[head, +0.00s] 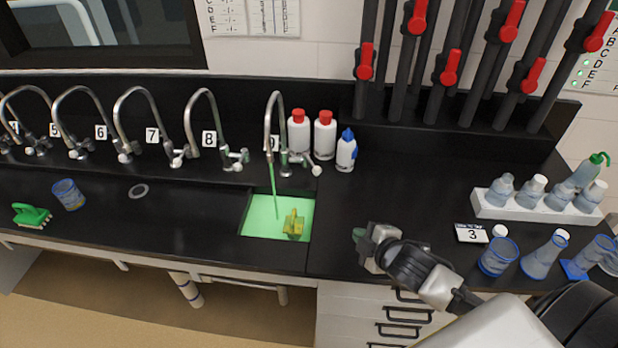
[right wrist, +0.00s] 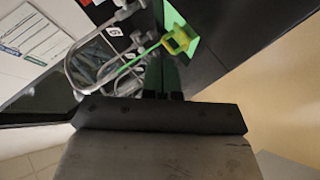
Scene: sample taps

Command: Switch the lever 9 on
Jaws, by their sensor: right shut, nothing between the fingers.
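Tap 9 (head: 269,120) is a tall chrome gooseneck over the sink (head: 252,222), with its label 9 partly hidden behind the pipe. Its lever (head: 316,168) sticks out to the right of the tap base. A green stream (head: 274,195) runs from the spout into the green-lit sink; the stream also shows in the right wrist view (right wrist: 138,61). My right gripper (head: 362,238) is shut and empty above the counter, to the right of the sink and nearer than the lever, apart from it. My left gripper is out of view.
Two red-capped bottles (head: 325,135) and a blue-capped bottle (head: 346,150) stand close beside the lever. Tap 8 (head: 204,120) is to the left. A yellow object (head: 293,224) lies in the sink. Glassware (head: 499,256) fills the right; the counter between is clear.

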